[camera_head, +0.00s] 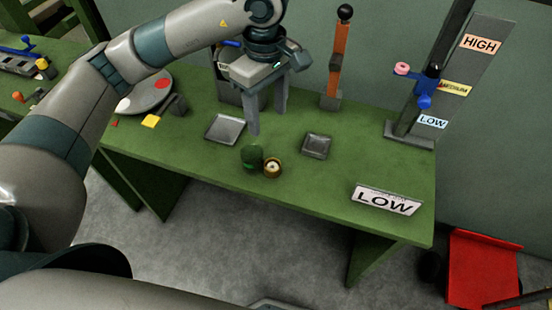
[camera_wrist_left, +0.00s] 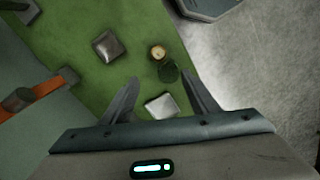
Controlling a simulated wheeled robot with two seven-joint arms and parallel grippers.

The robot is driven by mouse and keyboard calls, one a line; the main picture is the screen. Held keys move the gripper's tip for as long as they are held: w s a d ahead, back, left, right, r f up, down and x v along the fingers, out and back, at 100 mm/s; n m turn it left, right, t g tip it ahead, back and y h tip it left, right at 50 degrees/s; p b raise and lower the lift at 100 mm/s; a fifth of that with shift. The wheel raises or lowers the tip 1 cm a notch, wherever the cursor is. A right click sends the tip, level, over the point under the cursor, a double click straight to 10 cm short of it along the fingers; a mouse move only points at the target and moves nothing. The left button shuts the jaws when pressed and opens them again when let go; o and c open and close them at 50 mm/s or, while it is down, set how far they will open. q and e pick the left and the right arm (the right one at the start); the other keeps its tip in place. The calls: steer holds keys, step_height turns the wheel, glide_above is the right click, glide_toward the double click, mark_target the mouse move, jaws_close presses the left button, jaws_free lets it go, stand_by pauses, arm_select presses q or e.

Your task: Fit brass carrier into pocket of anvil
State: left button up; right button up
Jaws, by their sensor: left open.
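The brass carrier (camera_head: 273,167) is a small round brass piece with a pale centre, standing on the green table. It also shows in the left wrist view (camera_wrist_left: 157,52). A dark green rounded piece (camera_head: 252,158) stands right beside it. Two grey square plates with raised rims lie behind them, one at left (camera_head: 224,129) and one at right (camera_head: 317,146); I cannot tell whether either is the anvil, and no pocket shows clearly. My left gripper (camera_head: 267,122) is open and empty, pointing down above the table, behind the carrier. My right gripper is not in view.
An orange post (camera_head: 339,58) with a black ball stands at the back. A slanted HIGH/LOW gauge (camera_head: 456,80) stands at right, and a LOW sign (camera_head: 387,199) near the front edge. A round plate (camera_head: 146,95) lies at left. A red bin (camera_head: 482,268) is on the floor.

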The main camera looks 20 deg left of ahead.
arm_select(q)
steer(key=p, duration=0.4)
glide_above(271, 166)
steer(key=f, duration=1.1)
steer(key=shift+s+a, duration=0.2)
steer(key=shift+a, duration=0.05)
steer(key=shift+f, duration=0.55)
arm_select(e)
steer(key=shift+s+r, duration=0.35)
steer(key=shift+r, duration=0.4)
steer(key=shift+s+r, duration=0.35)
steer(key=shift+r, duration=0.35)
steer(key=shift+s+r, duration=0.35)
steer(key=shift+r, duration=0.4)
arm_select(q)
steer(key=shift+p, duration=0.3)
steer(key=shift+w+d+f+p, duration=0.1)
steer(key=shift+f+p, duration=0.55)
steer(key=shift+p, duration=0.1)
step_height(271, 166, down, 3)
steer(key=shift+d+r+p, duration=0.1)
steer(key=shift+d+p, duration=0.05)
steer(key=shift+p, duration=0.7)
steer(key=shift+w+f, duration=0.1)
steer(key=shift+f, duration=0.45)
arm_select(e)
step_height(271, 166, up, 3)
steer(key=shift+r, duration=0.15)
